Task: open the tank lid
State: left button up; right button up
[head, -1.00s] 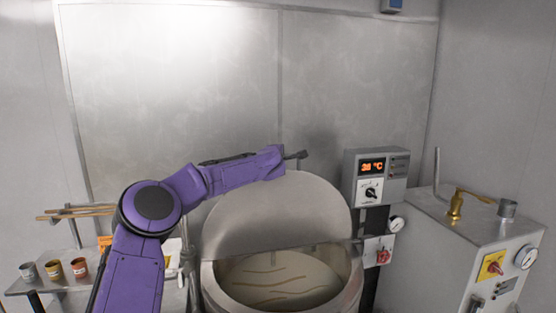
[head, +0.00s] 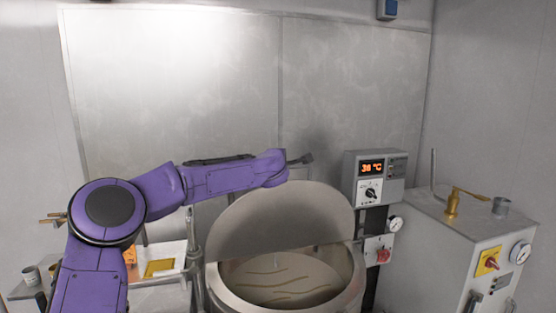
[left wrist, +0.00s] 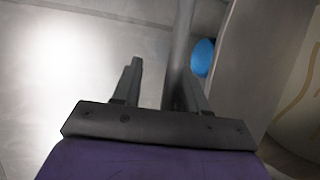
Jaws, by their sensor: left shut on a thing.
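The tank (head: 225,287) stands at the lower middle of the head view with pale liquid visible inside. Its round grey lid (head: 280,215) stands raised, tilted up behind the opening. My left gripper (head: 300,160) is just above the lid's top edge. In the left wrist view, a grey bar (left wrist: 181,45) runs between the fingers of my left gripper (left wrist: 160,80), close to the right finger. It looks like the lid handle, and the gripper is shut on it. The exact contact is hard to see. My right gripper is not in view.
A control box with a red display (head: 375,178) stands right of the tank. A grey machine (head: 445,240) with a brass tap and a gauge is further right. A side table (head: 165,275) is partly hidden behind my left arm. The back wall (head: 180,90) is bare.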

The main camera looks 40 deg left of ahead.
pick_arm(q)
jog(key=s+d+r, duration=0.4)
jog(key=s+r, duration=0.4)
jog(key=shift+s+r+p, duration=0.15)
jog(key=shift+s+p, duration=0.15)
jog(key=shift+p, duration=0.05)
dwell(0.6)
jog(key=shift+s+r, duration=0.1)
jog(key=shift+s, duration=0.05)
